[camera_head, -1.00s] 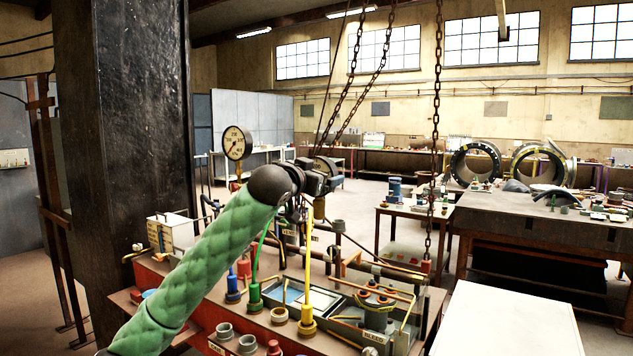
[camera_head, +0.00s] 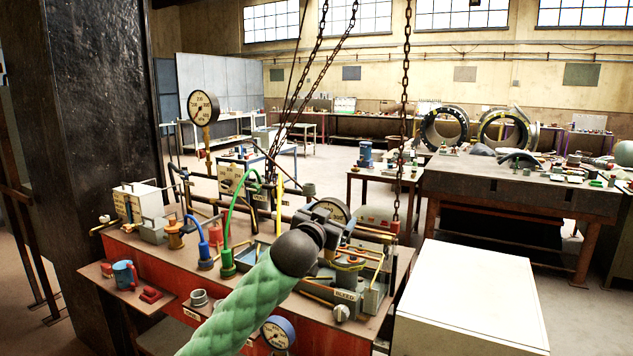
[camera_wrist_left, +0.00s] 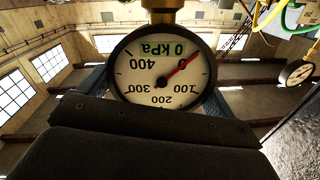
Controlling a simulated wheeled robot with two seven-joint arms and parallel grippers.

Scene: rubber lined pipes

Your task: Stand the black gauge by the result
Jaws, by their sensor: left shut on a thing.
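My left gripper (camera_head: 328,226) is shut on a round black-rimmed gauge (camera_head: 333,208), above the right part of the red bench. In the left wrist view this gauge (camera_wrist_left: 150,78) fills the middle beyond the dark jaw. Its pale face appears upside down, with a green "0 kPa" label, a red needle close to that label, and a brass fitting at the picture's top. The jaw hides the gauge's lower edge in that view. I cannot tell which thing is the result. My right gripper is not in view.
Another black-rimmed gauge (camera_head: 203,107) stands on a stem at the bench's back left. A blue-rimmed gauge (camera_head: 278,332) is at the front. Coloured hoses, pipes and a "BLEED" label (camera_head: 345,295) crowd the red bench (camera_head: 150,250). A chain (camera_head: 406,100) hangs behind. A white cabinet top (camera_head: 470,295) is bare.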

